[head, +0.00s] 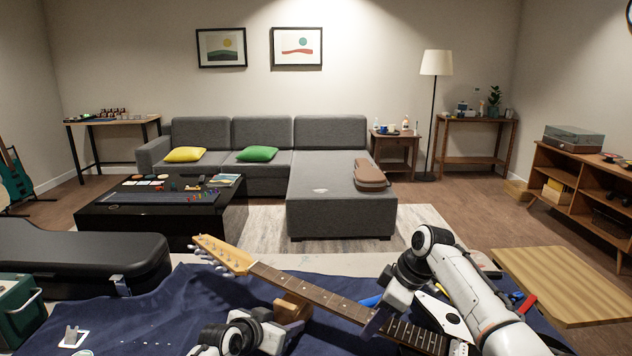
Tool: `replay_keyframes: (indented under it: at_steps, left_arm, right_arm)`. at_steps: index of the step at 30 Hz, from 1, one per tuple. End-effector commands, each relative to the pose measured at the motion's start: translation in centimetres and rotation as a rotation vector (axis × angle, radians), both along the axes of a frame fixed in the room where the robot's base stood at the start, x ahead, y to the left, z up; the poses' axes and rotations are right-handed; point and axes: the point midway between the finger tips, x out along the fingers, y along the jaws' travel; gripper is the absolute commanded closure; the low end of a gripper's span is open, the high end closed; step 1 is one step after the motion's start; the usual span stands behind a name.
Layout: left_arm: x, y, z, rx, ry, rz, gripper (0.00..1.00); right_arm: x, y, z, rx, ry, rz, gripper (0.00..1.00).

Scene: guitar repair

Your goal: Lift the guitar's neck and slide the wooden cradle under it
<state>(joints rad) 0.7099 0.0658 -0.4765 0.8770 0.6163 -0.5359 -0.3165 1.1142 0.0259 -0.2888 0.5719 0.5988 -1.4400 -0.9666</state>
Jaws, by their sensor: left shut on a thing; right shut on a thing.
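The guitar's neck (318,294) runs from its pale wooden headstock (222,252) at left down to the lower right, over a blue cloth. The guitar's body is out of view. My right gripper (376,320) is shut on the neck partway along the dark fretboard, and the arm covers part of the neck. The wooden cradle (292,308) shows at the underside of the neck, between the headstock and my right gripper. My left gripper (277,332) is low in front of the cradle and shut on it. Whether the neck touches the cradle cannot be told.
A blue cloth (150,318) covers the workbench. A black guitar case (80,258) lies at left, with a green toolbox (15,305) in front of it. Blue and red tools lie partly hidden behind my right arm. A wooden board (560,285) is at right.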

Motion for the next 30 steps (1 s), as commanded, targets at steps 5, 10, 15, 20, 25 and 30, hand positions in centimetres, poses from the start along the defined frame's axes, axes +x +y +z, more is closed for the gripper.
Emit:
replay_keyframes:
  at_steps: [5,10,15,20,25,30]
  left_arm:
    - [0.1,-0.08,0.12,-0.002,-0.005,-0.001,0.77]
    - [0.1,-0.07,0.13,-0.002,-0.005,-0.001,0.5]
    - [0.06,-0.05,0.05,-0.001,-0.003,0.0,0.33]
    - [-0.07,0.0,-0.24,0.001,0.003,0.0,0.36]
    - [-0.04,0.01,-0.2,0.001,0.002,0.0,0.36]
    - [-0.15,0.09,-0.06,0.0,0.001,0.0,0.36]
  right_arm:
    - [0.5,0.32,1.03,0.008,-0.02,0.004,1.0]
    - [0.5,0.32,1.03,0.008,-0.02,0.004,1.0]
    - [0.49,0.32,1.03,0.008,-0.02,0.004,1.0]
    - [0.49,0.32,1.0,0.008,-0.02,0.003,1.0]
    - [0.49,0.33,1.02,0.008,-0.02,0.003,1.0]
    - [0.49,0.33,1.02,0.008,-0.02,0.003,1.0]
